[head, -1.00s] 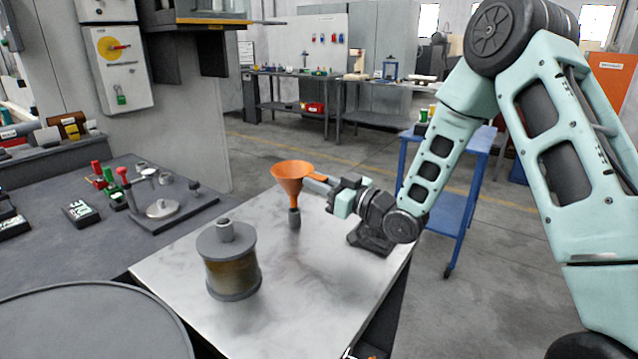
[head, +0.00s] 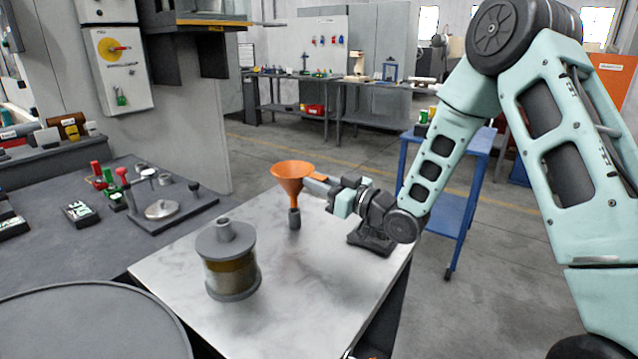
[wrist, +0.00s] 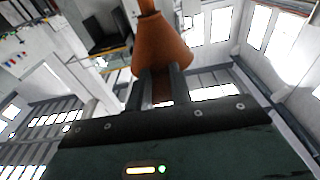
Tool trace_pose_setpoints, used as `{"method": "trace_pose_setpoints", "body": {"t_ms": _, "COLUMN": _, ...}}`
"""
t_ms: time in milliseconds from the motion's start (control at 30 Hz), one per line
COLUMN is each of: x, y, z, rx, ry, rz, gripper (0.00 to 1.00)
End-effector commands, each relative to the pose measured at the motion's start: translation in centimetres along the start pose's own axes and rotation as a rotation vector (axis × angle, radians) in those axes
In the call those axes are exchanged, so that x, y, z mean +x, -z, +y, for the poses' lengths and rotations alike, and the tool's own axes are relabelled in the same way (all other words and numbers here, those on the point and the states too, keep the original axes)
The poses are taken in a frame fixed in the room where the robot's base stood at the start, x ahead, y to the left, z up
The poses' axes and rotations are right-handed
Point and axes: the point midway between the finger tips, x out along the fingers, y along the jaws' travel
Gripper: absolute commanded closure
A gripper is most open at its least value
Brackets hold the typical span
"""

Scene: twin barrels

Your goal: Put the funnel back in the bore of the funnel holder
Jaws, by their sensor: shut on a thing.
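The orange funnel (head: 293,178) is upright, with its wide mouth up, over the back of the pale table. My gripper (head: 314,186) is shut on it from the right. In the wrist view the funnel (wrist: 160,48) lies between the fingers (wrist: 160,85). A short dark grey cylinder (head: 294,219), which looks like the funnel holder, is directly under the spout. The spout's lower end meets its top in the picture. I cannot tell whether the spout is inside the bore or just above it. The bore is hidden.
A grey-lidded barrel (head: 227,262) with a see-through amber middle stands at the table's left. A black base (head: 370,242) sits under my wrist at the right edge. The front of the pale table (head: 310,290) is clear. A blue cart (head: 450,205) stands behind.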

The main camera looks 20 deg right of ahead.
Motion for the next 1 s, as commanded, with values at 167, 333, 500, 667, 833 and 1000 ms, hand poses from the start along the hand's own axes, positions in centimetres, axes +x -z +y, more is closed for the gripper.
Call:
{"method": "trace_pose_setpoints", "body": {"t_ms": 167, "x": 0.0, "y": -0.1, "z": 0.0, "rx": 0.0, "ry": 0.0, "rz": 0.0, "gripper": 1.0}}
{"method": "trace_pose_setpoints", "body": {"t_ms": 333, "x": -0.1, "y": -0.5, "z": 0.0, "rx": 0.0, "ry": 0.0, "rz": 0.0, "gripper": 1.0}}
{"method": "trace_pose_setpoints", "body": {"t_ms": 500, "x": -0.1, "y": -0.9, "z": 0.0, "rx": 0.0, "ry": 0.0, "rz": 0.001, "gripper": 1.0}}
{"method": "trace_pose_setpoints", "body": {"t_ms": 667, "x": -0.1, "y": -1.3, "z": 0.0, "rx": 0.0, "ry": 0.0, "rz": 0.001, "gripper": 1.0}}
{"method": "trace_pose_setpoints", "body": {"t_ms": 833, "x": -0.2, "y": -1.7, "z": 0.0, "rx": 0.0, "ry": 0.0, "rz": 0.001, "gripper": 1.0}}
{"method": "trace_pose_setpoints", "body": {"t_ms": 1000, "x": -0.2, "y": -2.1, "z": 0.0, "rx": 0.0, "ry": 0.0, "rz": 0.001, "gripper": 1.0}}
